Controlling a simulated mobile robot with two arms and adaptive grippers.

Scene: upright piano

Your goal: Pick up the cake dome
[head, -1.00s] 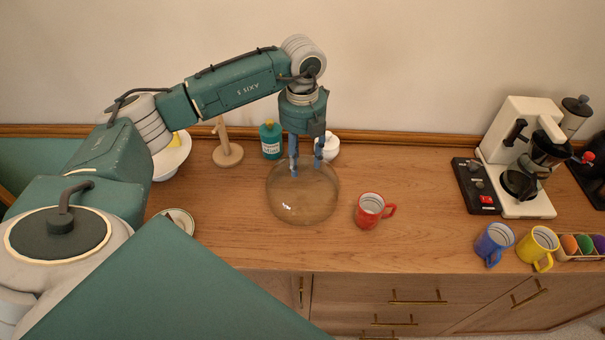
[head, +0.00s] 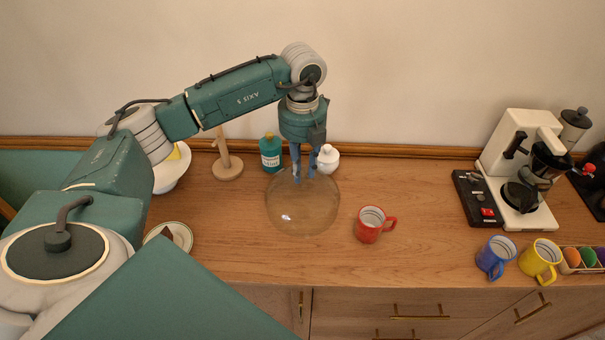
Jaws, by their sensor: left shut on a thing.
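The cake dome (head: 302,208) is a clear, brownish see-through dome near the middle of the wooden sideboard top. My left gripper (head: 304,176) points straight down over it, with its blue fingers close together at the top of the dome. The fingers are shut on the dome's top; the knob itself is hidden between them. The dome looks upright. I cannot tell whether its rim touches the wood. My right gripper is not in view.
A red mug (head: 370,225) stands close to the right of the dome. A teal bottle (head: 271,153) and a white lidded pot (head: 328,159) stand behind it. A wooden stand (head: 228,168) is at back left, a plate (head: 173,236) at front left.

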